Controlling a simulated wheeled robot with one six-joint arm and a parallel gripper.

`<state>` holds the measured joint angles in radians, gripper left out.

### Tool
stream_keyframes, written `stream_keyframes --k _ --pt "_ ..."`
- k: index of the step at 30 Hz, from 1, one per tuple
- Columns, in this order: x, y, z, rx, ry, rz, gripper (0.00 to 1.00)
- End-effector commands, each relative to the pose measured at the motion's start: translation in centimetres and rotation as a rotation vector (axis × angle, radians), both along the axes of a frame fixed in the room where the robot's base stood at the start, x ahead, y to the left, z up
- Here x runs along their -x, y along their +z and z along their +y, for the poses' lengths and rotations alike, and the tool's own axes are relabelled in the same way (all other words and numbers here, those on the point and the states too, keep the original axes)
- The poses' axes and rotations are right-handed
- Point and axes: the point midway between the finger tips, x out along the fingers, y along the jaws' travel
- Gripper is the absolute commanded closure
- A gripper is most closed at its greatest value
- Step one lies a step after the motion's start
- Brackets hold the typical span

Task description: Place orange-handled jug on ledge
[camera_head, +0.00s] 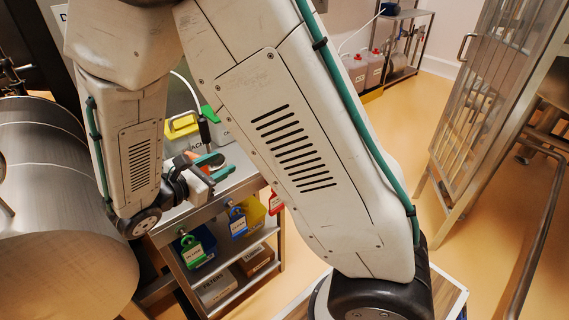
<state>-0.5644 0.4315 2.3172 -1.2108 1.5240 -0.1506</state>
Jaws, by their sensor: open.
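My gripper (214,168) has teal fingers and is open, low over the steel cart top (236,183). A small patch of orange (193,155) shows right beside the fingers. It may be the handle of the orange-handled jug, but the jug's body is mostly hidden by my gripper and arm. I cannot tell whether the fingers touch it or whether it stands on the cart top. I cannot make out which surface is the ledge.
A yellow-handled container (182,126) and a green-topped one (209,113) stand behind my gripper. A large steel vessel (60,190) fills the left. Open floor lies right, before a steel cage door (490,100).

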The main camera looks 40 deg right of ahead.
Motion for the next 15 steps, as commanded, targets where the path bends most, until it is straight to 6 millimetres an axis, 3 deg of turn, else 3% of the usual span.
stream_keyframes --k 1,6,10,15 --pt "1.4 1.8 -1.8 -0.075 -0.095 -0.048 0.59" --pt "6.7 5.3 -5.6 -0.317 -0.390 -0.190 0.59" --pt "10.9 7.1 -7.0 -0.513 -0.596 -0.312 0.59" --pt "15.7 8.8 -7.1 -0.779 -0.844 -0.486 0.59"
